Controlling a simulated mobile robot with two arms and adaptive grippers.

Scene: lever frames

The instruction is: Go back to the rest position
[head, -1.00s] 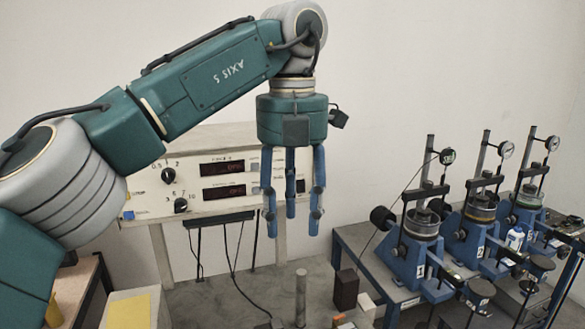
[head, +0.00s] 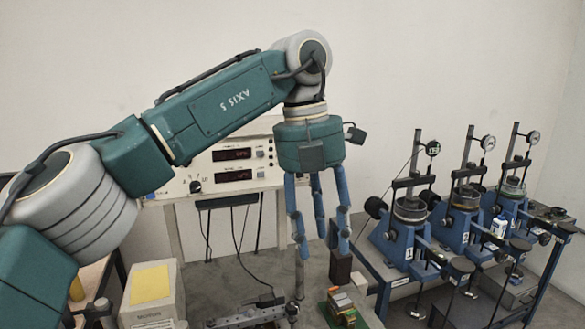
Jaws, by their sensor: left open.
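My left gripper (head: 322,238) hangs from the teal arm in the middle of the head view. Its blue fingers point down, spread apart, with nothing between them. It is in the air in front of the white control panel (head: 225,160) and to the left of the blue lever frames. My right gripper is not in view.
Several blue lever frames (head: 401,246) with dial gauges stand on a bench at the right. A dark block (head: 340,265) and a stack of small coloured blocks (head: 341,306) are below my gripper. A pale box with a yellow top (head: 150,284) stands at the lower left.

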